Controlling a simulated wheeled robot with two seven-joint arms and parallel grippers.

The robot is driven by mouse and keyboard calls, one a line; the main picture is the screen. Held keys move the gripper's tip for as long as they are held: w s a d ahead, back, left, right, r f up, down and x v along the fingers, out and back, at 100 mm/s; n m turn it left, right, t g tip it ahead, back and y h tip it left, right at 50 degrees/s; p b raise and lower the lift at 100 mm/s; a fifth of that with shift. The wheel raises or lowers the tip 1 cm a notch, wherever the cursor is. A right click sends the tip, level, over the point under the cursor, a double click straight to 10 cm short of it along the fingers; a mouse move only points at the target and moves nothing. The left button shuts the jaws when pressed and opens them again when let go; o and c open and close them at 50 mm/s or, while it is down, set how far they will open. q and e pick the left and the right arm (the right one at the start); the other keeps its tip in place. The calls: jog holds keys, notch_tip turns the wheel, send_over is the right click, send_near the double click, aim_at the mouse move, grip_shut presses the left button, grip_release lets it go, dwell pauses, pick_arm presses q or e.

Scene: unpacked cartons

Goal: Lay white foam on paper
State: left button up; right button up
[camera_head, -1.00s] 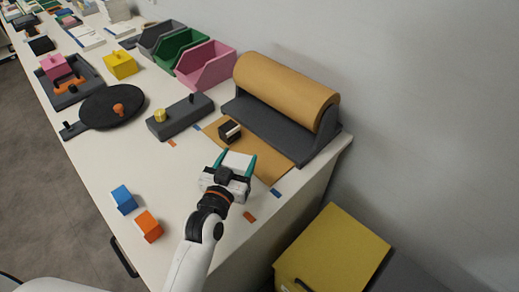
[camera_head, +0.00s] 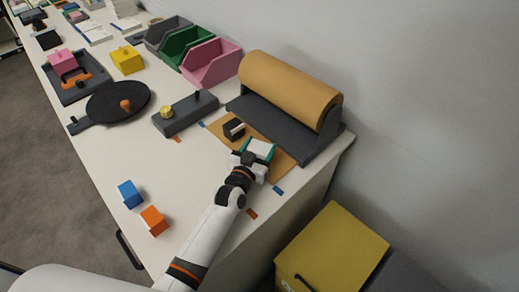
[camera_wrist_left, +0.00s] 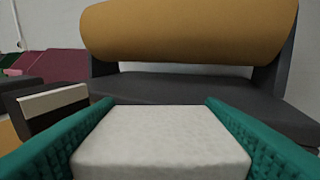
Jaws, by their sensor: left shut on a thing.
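The white foam block (camera_head: 259,149) is between the teal fingers of my left gripper (camera_head: 257,152), which is shut on it. In the left wrist view the foam (camera_wrist_left: 160,140) fills the space between both textured fingers. The brown paper (camera_head: 279,161) lies flat in front of its roll, and the gripper with the foam is over its near part. I cannot tell whether the foam touches the paper. The paper roll (camera_head: 289,90) sits in a dark grey holder (camera_head: 270,123). My right gripper is not in view.
A black block with a pale stripe (camera_head: 234,129) stands on the paper, left of the foam. Blue (camera_head: 130,194) and orange (camera_head: 153,221) blocks lie near the front edge. A grey base with a yellow knob (camera_head: 186,114) and bins (camera_head: 212,63) stand farther back.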

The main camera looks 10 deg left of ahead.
pick_arm(q)
jog(key=shift+f, duration=0.4)
jog(key=shift+f, duration=0.1)
jog(key=o, duration=1)
jog(key=shift+c, duration=0.2)
